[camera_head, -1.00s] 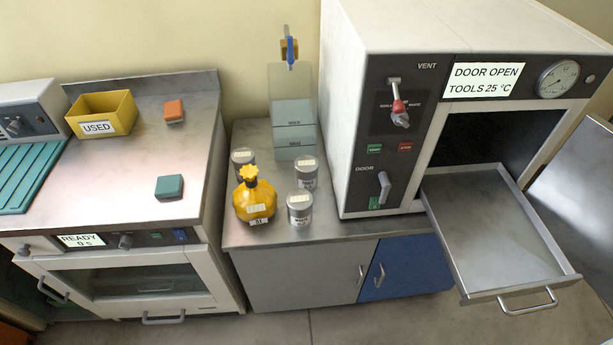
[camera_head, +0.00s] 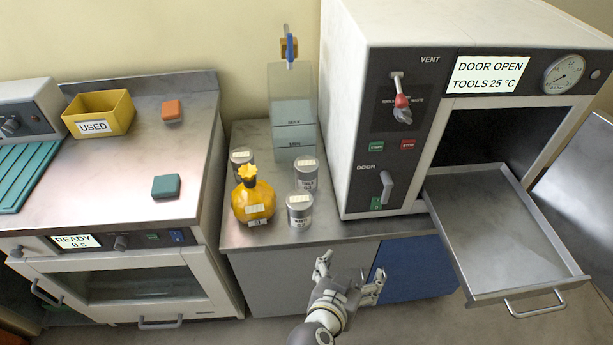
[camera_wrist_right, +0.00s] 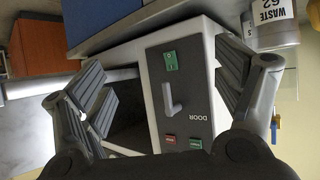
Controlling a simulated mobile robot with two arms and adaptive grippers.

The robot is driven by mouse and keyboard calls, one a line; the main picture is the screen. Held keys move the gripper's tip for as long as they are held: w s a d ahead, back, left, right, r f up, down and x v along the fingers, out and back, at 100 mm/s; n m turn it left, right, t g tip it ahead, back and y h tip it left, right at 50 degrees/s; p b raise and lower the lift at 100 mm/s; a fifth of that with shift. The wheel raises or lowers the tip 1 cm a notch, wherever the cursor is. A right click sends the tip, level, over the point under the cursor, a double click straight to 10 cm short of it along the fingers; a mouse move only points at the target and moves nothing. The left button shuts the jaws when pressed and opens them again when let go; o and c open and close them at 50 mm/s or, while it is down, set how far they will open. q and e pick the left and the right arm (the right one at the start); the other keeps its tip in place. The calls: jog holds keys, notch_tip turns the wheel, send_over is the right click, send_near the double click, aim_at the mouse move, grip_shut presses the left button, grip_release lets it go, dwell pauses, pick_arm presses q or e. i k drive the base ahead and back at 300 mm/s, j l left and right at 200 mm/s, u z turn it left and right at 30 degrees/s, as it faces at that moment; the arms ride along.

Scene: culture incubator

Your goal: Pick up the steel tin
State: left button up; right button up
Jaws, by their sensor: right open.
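Three steel tins with pale labels on their lids stand upright on the counter in the head view: a front one (camera_head: 299,209), a back right one (camera_head: 306,175) and a back left one (camera_head: 240,160), partly hidden. I cannot tell which one the task means. My right gripper (camera_head: 350,273) is open and empty in front of the counter's front edge, below and right of the front tin, apart from it. In the right wrist view, a tin marked WASTE (camera_wrist_right: 272,32) is cut off at the upper right, beyond the open fingers. My left gripper is not in view.
A yellow bottle (camera_head: 253,200) stands close left of the front tin. A clear tank (camera_head: 292,110) stands behind. The white oven (camera_head: 360,120) rises to the right, its steel drawer tray (camera_head: 500,240) pulled out. A yellow bin (camera_head: 98,113) sits on the left bench.

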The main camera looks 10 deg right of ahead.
aim_at(305, 167)
jog(key=i+j, duration=0.25)
jog(key=i, duration=0.2)
jog(key=i+j, duration=0.25)
jog(key=i, duration=0.25)
